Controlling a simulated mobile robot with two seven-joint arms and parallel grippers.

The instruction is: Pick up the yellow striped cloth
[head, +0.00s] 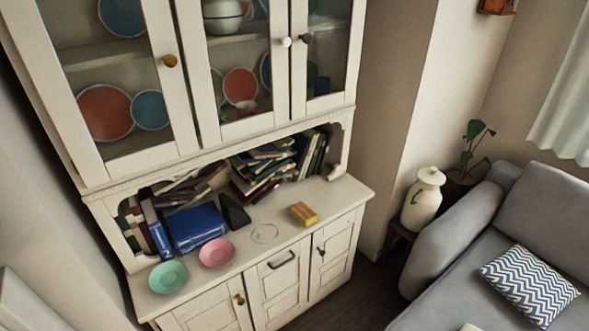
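A small yellow block-like item with orange-brown stripes (304,214), which looks like a folded cloth, lies on the white cabinet's counter (340,200), right of the middle and near the front edge. Nothing covers it. Neither of my grippers is in the head view.
A thin ring outline (264,233), a pink bowl (216,252), a green bowl (168,277) and a blue box (195,228) are left of the cloth. Books (262,168) fill the niche behind. Glass-door cupboards overhang the counter. A grey sofa (455,260) and white jug (423,200) stand right.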

